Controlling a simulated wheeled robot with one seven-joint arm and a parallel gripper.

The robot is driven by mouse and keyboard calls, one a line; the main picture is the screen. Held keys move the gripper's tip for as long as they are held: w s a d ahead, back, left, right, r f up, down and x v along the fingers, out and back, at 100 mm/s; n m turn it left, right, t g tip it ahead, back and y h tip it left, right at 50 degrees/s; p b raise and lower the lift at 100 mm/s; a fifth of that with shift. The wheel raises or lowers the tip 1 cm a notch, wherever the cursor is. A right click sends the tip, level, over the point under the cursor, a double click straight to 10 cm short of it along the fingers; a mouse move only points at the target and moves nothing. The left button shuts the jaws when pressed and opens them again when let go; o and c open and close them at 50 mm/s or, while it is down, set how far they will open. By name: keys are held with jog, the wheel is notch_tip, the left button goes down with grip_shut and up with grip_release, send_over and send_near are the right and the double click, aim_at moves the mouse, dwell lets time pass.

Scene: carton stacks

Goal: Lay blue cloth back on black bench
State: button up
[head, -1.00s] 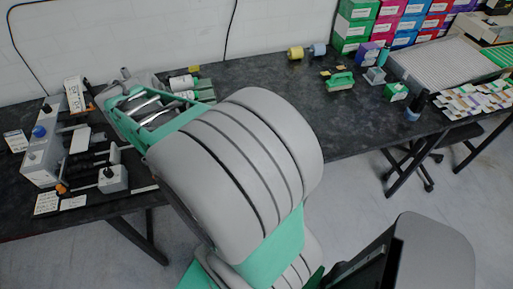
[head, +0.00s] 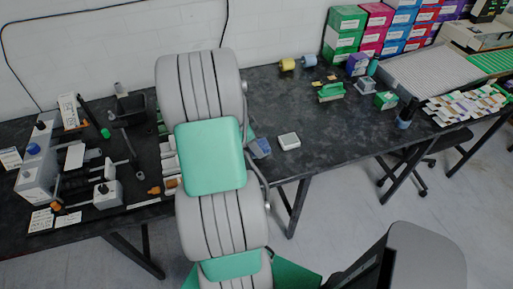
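The black bench (head: 320,120) runs along the white wall, with a dark speckled top. A small blue-grey patch (head: 261,148) shows just right of my arm, near the bench's front edge; it may be the blue cloth, but most of it is hidden and I cannot tell whether it lies on the bench or is held. My arm stands upright in the middle of the picture and covers that part of the bench. My gripper is hidden behind the arm, so its fingers do not show.
A small white box (head: 289,141) lies right of the blue-grey patch. A green brush-like item (head: 331,93) and a green box (head: 386,100) stand farther right. Tools and a grey device (head: 37,165) crowd the left. Stacked coloured cartons (head: 345,35) stand behind. Bench between white box and green brush is clear.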

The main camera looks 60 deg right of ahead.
jog(key=x, duration=0.1)
jog(key=p+x, duration=0.1)
jog(key=x, duration=0.1)
jog(key=shift+w+f+p, duration=0.3)
jog(key=shift+f, duration=0.05)
jog(key=shift+f+b, duration=0.3)
jog(key=shift+f, duration=0.1)
jog(key=o, duration=1.2)
jog(key=shift+r, duration=0.15)
jog(key=b+v, duration=0.2)
jog(key=v, duration=1)
jog(key=w+a+r+n+t, duration=0.3)
jog(key=w+a+r+n, duration=0.2)
jog(key=w+a+n, duration=0.7)
jog(key=s+a+r+n+t+y, duration=0.1)
jog(key=a+n, duration=0.4)
jog(key=a, duration=0.4)
jog(key=s+a+r+n+t+y, duration=0.1)
jog(key=a+n, duration=0.4)
jog(key=a, duration=0.4)
jog(key=a+r+n+t+y, duration=0.1)
jog(key=a+n+t, duration=0.1)
jog(key=a+n, duration=0.3)
jog(key=shift+s+a, duration=0.2)
jog(key=shift+a, duration=0.85)
jog(key=shift+s+a, duration=0.2)
jog(key=shift+a, duration=0.85)
